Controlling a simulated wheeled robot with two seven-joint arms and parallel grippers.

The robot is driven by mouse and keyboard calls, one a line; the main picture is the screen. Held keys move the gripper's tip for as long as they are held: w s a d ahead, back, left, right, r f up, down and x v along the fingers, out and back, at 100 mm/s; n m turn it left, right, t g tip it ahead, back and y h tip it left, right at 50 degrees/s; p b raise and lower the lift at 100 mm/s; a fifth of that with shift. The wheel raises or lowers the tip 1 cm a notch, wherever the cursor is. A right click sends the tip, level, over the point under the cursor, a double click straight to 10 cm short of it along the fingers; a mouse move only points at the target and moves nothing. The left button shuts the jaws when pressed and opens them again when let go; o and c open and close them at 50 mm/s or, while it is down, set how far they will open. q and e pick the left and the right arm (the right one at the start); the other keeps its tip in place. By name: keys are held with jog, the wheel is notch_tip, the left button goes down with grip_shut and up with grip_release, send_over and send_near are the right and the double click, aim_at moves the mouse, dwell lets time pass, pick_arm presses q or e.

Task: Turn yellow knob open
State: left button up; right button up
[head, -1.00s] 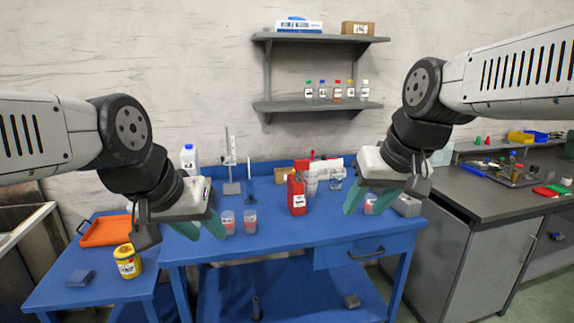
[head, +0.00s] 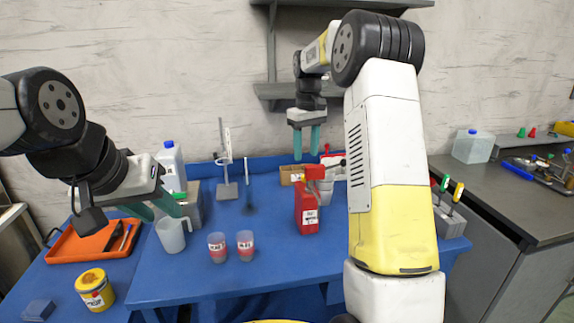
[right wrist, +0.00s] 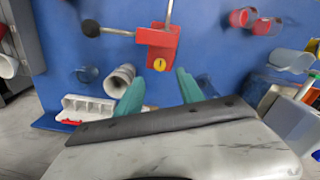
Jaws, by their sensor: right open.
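A red block-shaped body (head: 307,208) with a white label stands on the blue table in the head view. In the right wrist view a round yellow knob (right wrist: 159,64) shows on this red body (right wrist: 153,42), with metal rods beside it. My right gripper (head: 306,148) is open and empty, pointing down above and behind the red body. In the right wrist view its fingertips (right wrist: 160,80) are apart, close to the knob in the picture; no contact shows. My left gripper (head: 163,214) is open and empty, above the left part of the table by a clear pitcher (head: 173,234).
A metal stand (head: 227,165) and a white jug (head: 172,167) are at the back left. An orange tray (head: 95,242) and yellow tin (head: 95,290) lie left. My right arm hides part of the table's right side.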

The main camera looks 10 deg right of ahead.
jog(key=shift+w+f, duration=0.1)
jog(key=shift+f, duration=0.3)
notch_tip(320, 180, down, 7)
jog(key=shift+c, duration=0.3)
grip_shut()
